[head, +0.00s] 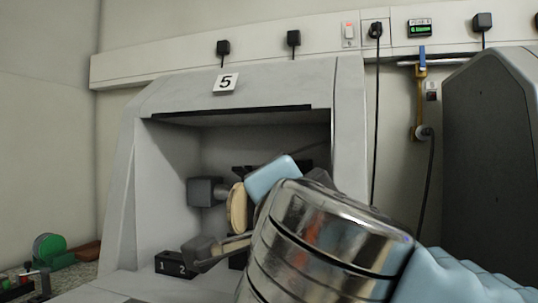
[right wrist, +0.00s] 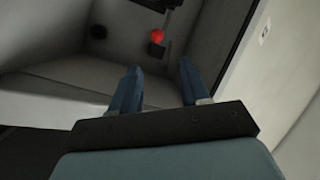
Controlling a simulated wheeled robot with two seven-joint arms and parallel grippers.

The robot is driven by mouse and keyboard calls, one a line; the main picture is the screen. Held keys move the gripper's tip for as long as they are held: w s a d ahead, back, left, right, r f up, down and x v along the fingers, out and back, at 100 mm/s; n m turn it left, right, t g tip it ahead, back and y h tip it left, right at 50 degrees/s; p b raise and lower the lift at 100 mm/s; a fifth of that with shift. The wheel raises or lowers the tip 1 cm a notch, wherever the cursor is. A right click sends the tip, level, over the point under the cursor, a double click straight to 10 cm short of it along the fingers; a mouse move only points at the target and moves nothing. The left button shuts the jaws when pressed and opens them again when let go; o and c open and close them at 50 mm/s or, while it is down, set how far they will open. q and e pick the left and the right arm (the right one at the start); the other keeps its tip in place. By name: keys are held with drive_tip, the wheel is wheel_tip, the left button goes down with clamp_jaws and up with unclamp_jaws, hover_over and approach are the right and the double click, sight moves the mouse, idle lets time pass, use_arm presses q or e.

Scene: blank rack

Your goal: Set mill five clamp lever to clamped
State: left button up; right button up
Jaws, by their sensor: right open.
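Mill five (head: 350,120) is a pale grey housing with a "5" label (head: 226,83) and an open front. Inside it in the head view are a dark grey block (head: 203,191) and a beige disc (head: 237,208). A red knob (right wrist: 157,36) by a dark stem shows in the right wrist view; it may be the clamp lever's knob. My right gripper (right wrist: 158,66) is open and empty, with the knob beyond its fingertips and apart from them. In the head view my right arm covers the right part of the opening, and the lever cannot be made out. My left gripper is out of view.
A black block marked 1 and 2 (head: 175,264) sits at the opening's lower left. A dark grey machine (head: 490,160) stands at right. A green round thing (head: 48,247) lies at far left. Black cords hang from the wall rail (head: 265,48).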

drive_tip(key=shift+n, duration=0.4)
drive_tip(key=w, duration=1.3)
drive_tip(key=shift+w+d+p, duration=0.2)
drive_tip(key=shift+w+p, duration=0.2)
clamp_jaws()
drive_tip(key=shift+f, duration=0.15)
